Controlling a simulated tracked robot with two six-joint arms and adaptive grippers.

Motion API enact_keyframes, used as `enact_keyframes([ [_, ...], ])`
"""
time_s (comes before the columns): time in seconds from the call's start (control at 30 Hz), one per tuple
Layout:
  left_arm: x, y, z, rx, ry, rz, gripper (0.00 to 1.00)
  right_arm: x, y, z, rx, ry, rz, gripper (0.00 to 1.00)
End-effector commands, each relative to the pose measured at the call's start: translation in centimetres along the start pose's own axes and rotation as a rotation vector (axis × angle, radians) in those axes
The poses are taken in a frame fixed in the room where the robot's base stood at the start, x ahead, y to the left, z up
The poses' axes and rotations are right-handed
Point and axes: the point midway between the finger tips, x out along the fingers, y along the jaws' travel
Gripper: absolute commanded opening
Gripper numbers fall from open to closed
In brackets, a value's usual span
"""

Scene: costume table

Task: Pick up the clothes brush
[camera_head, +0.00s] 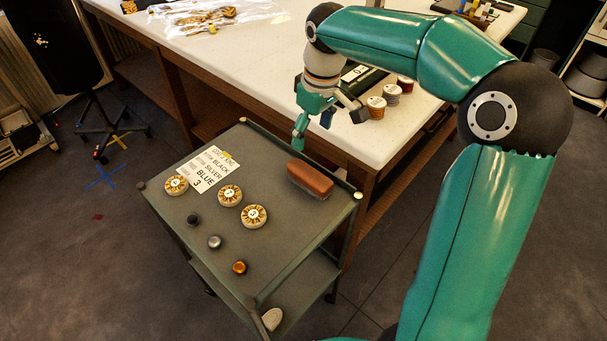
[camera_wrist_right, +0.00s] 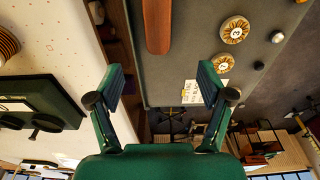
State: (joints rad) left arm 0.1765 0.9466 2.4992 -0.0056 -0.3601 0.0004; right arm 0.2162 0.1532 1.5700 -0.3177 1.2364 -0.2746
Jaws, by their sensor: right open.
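The clothes brush (camera_head: 309,180), with a reddish-brown back and dark bristles, lies on the grey cart top (camera_head: 260,160) near its right edge. In the right wrist view the brush (camera_wrist_right: 157,25) shows at the top, partly cut off by the frame. My right gripper (camera_head: 325,118) is above the gap between the cart's far corner and the white table, beyond the brush and apart from it. In the right wrist view my gripper (camera_wrist_right: 162,88) has its fingers wide apart with nothing between them. My left gripper is not in view.
The cart also holds a printed card (camera_head: 207,169), several round gold-patterned discs (camera_head: 229,195) and small knobs (camera_head: 239,267). The white table (camera_head: 240,60) stands close behind, with several spools (camera_head: 377,107) near its edge. Posts rise at the cart's corners.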

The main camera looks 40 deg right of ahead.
Motion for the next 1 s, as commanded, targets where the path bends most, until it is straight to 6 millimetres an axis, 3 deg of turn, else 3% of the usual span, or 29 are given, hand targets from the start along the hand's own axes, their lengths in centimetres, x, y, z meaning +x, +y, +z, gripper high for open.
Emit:
enact_keyframes([
  [0.43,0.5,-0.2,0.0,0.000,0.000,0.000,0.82,8.7,0.9,1.2,0.028,-0.006,0.001,0.79],
  [0.77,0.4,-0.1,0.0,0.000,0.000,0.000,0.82,11.3,1.0,1.3,0.030,-0.003,0.002,0.79],
  [1.0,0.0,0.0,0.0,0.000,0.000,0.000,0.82,14.6,1.0,1.5,0.030,-0.004,0.001,0.79],
])
